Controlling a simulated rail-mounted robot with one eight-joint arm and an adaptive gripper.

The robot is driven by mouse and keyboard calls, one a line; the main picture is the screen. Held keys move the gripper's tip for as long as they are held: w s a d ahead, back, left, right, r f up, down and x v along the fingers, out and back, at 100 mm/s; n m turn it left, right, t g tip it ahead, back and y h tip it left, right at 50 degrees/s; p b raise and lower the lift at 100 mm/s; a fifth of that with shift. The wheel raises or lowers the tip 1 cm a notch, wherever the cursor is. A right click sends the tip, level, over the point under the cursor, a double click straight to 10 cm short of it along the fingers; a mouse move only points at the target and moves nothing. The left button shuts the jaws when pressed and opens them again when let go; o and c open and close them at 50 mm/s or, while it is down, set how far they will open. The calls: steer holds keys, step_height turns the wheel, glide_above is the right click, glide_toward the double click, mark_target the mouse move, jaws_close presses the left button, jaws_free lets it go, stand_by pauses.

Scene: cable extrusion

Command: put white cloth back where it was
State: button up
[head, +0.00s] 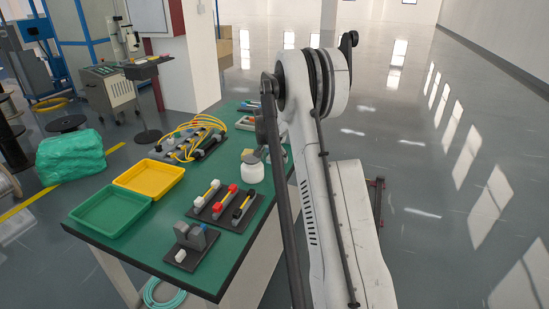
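I cannot make out a white cloth for certain in the head view. A small white piece (180,254) lies on the dark base of a fixture (191,244) at the front of the green table (150,249); it is too small to tell what it is. A white rounded container (252,172) stands near the table's right edge, close to my arm. My arm rises at the right and bends over toward the table.
A green tray (82,212) and a yellow tray (125,185) stand at the left. A dark rack (226,224) holds white, red and black-and-yellow tools. Yellow cables (190,130) lie on equipment at the back. The floor right of my arm is mostly clear.

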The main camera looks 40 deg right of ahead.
steer(key=p+v, duration=0.1)
steer(key=v, duration=1)
steer(key=s+a+r+n+t, duration=0.1)
steer(key=s+a+r+n, duration=0.1)
steer(key=s+a+r, duration=0.45)
steer(key=s+a+r+n+t+y, duration=0.15)
steer(key=a+r, duration=0.25)
steer(key=a, duration=0.6)
steer(key=s+a+r+n, duration=0.3)
steer(key=s+a+r, duration=0.2)
steer(key=a, duration=0.3)
steer(key=s+a+f+n+t+y, duration=0.1)
steer(key=s+a+f+n, duration=0.1)
steer(key=s+a, duration=0.6)
steer(key=s+a+f+n+t+y, duration=0.1)
steer(key=s+a+n, duration=0.3)
steer(key=s+a, duration=0.5)
steer(key=shift+s+a+f, duration=0.2)
steer(key=shift+s+f, duration=0.5)
steer(key=shift+s, duration=1.9)
steer(key=shift+y, duration=0.25)
